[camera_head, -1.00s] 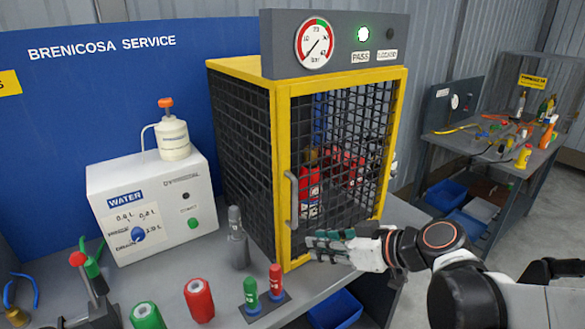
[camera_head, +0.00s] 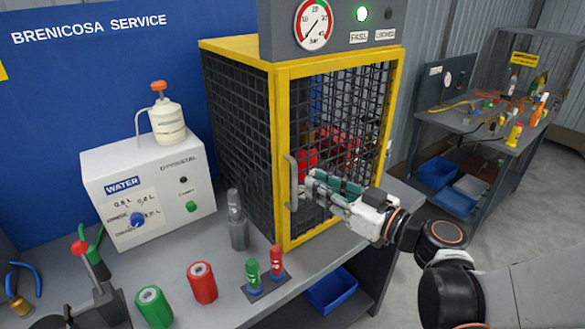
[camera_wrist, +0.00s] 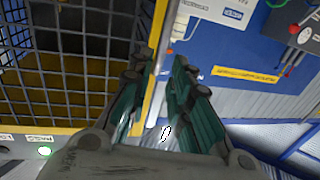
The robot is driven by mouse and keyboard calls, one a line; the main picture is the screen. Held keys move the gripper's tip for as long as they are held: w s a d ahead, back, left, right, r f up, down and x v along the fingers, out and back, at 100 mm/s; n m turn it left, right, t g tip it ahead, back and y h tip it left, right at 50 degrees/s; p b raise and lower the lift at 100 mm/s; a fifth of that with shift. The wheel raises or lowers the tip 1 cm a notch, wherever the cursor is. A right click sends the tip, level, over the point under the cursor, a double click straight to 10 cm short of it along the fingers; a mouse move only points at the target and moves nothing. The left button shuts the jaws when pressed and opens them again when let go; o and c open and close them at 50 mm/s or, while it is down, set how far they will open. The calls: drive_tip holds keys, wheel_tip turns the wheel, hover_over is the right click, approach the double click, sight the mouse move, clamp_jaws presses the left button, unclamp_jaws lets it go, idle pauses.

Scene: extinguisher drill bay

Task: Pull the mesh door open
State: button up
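The mesh door (camera_head: 335,140) has a yellow frame and dark wire mesh, and sits closed on the front of the yellow-edged cage. Its grey upright bar handle (camera_head: 291,183) is on the left side of the frame. My gripper (camera_head: 307,184) is just right of the handle, level with its middle, fingers pointing left at it. In the wrist view the two green-padded fingers (camera_wrist: 160,72) stand apart, with the yellow door edge beyond the gap. I cannot tell whether they touch the handle. Red items (camera_head: 306,160) show behind the mesh, partly hidden.
A gauge panel with a lit green lamp (camera_head: 361,13) tops the cage. Left of the door stand a grey cylinder (camera_head: 237,222), green and red pegs (camera_head: 276,263) and the white water unit (camera_head: 150,190). A second bench (camera_head: 485,140) is at the right.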

sight(295, 174)
drive_tip(key=b+x, duration=0.1)
drive_tip(key=x, duration=0.6)
drive_tip(key=shift+w+a+f, duration=0.1)
drive_tip(key=shift+w+a, duration=0.1)
clamp_jaws()
